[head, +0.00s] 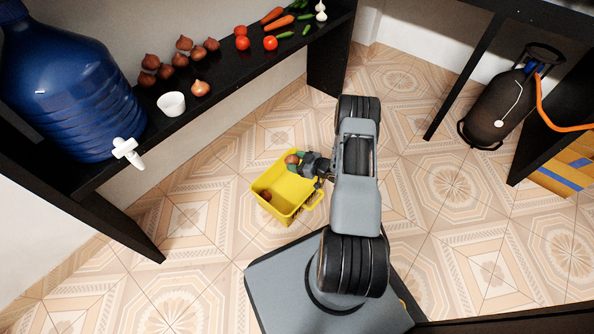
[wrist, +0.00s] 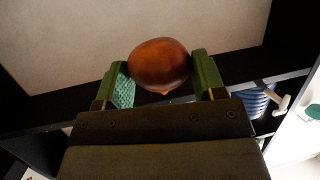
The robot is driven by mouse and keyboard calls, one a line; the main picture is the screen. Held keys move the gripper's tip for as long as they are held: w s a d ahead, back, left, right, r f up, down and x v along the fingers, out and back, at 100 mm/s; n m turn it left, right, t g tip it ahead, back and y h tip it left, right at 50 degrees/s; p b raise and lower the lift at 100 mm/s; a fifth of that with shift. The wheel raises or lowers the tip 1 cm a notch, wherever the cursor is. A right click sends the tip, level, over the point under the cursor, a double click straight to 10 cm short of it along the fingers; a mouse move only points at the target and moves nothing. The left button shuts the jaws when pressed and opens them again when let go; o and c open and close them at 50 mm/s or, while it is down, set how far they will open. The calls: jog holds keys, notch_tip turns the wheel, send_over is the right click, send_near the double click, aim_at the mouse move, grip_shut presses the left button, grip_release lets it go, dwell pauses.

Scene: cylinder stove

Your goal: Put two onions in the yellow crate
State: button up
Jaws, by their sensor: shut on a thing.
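The yellow crate (head: 279,203) sits on the tiled floor beside my arm in the head view. One onion (head: 267,196) lies inside it. My gripper (head: 296,161) is over the far edge of the crate, shut on another onion (head: 291,159). In the wrist view the held onion (wrist: 160,65) is brown and sits between the two green fingers of my gripper (wrist: 160,72). Whether this onion touches the crate cannot be told. More onions (head: 184,43) lie on the black shelf at the upper left, with a lighter onion (head: 200,88) nearer its edge.
On the black shelf (head: 235,75) stand a blue water jug (head: 70,85) with a white tap, a white bowl (head: 172,104), tomatoes (head: 270,43), carrots and cucumbers. A dark gas cylinder (head: 497,108) with an orange hose stands at right. The floor around the crate is clear.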

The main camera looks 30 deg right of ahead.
jog(key=shift+s+d+f+b, duration=0.1)
jog(key=shift+s+f+b, duration=0.05)
jog(key=shift+f, duration=0.25)
jog(key=shift+s+d+f+b, duration=0.1)
jog(key=shift+f+b, duration=0.05)
jog(key=shift+f, duration=0.2)
notch_tip(320, 180, down, 6)
jog(key=b, duration=0.4)
jog(key=shift+r, duration=0.25)
jog(key=o, duration=1)
jog(key=p+v, duration=0.5)
jog(key=v, duration=0.8)
jog(key=shift+s+d+r, duration=0.2)
jog(key=shift+s+d, duration=0.05)
jog(key=shift+d, duration=0.05)
